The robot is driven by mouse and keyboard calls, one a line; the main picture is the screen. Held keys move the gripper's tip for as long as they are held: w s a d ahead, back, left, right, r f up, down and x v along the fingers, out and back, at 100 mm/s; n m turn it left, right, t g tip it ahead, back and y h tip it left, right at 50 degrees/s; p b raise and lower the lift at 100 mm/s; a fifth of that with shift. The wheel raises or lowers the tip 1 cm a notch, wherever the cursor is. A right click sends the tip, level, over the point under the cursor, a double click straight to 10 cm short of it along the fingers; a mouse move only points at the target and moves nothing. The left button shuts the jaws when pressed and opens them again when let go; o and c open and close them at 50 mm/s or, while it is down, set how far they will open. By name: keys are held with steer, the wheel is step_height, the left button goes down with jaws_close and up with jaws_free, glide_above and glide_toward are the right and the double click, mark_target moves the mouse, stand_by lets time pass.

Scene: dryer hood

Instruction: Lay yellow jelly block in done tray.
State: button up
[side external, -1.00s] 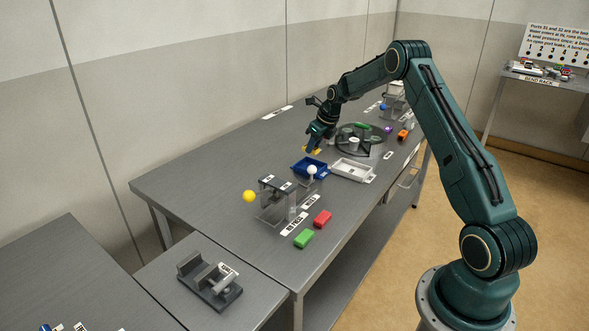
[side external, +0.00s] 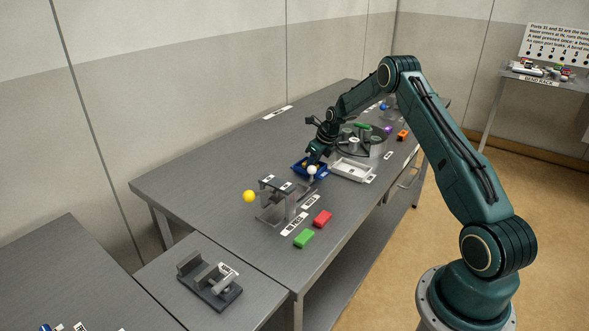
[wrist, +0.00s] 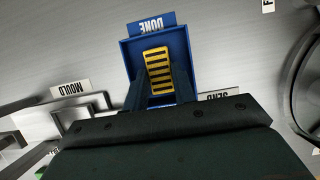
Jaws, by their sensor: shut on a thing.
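The yellow jelly block (wrist: 158,72), with dark stripes across it, sits between the two fingers of my gripper (wrist: 159,88) in the wrist view. My gripper is shut on it. Behind it is the blue done tray (wrist: 128,52), with a DONE label at its far edge. In the side external view my gripper (side external: 314,158) points down at the blue tray (side external: 299,173). Only a little yellow shows there. The block appears within the tray's outline; I cannot tell whether it touches the floor.
A white tray (side external: 352,171) stands right of the blue one. A round rack (side external: 374,146) stands behind.

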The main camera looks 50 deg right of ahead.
steer(key=shift+f, duration=0.1)
steer(key=o, duration=0.7)
steer(key=shift+o, duration=0.2)
steer(key=v, duration=1.2)
steer(key=shift+r, duration=0.25)
